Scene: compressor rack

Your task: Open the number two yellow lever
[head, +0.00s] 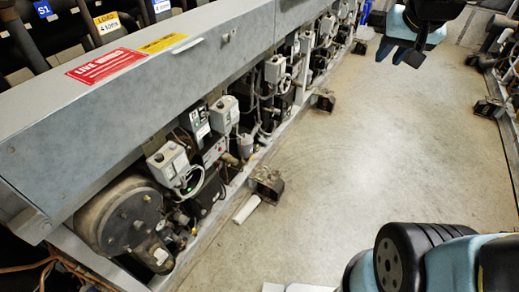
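No yellow lever can be made out in the head view. Part of my arm hangs at the top right, and what looks like my gripper (408,52) shows at its lower end, over the concrete floor and well right of the rack. It is cut off by the frame's top edge, and I cannot tell whether it is open or shut. Nothing is seen held in it. The compressor rack (110,95), with a grey metal top, runs from the lower left to the top middle.
A red warning label (105,65) and a yellow label (163,43) are on the rack's top. Pipes with blue and yellow tags (108,22) stand behind it. Grey boxes, cables and a round motor end (125,220) line its front. The concrete floor (370,150) is mostly clear.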

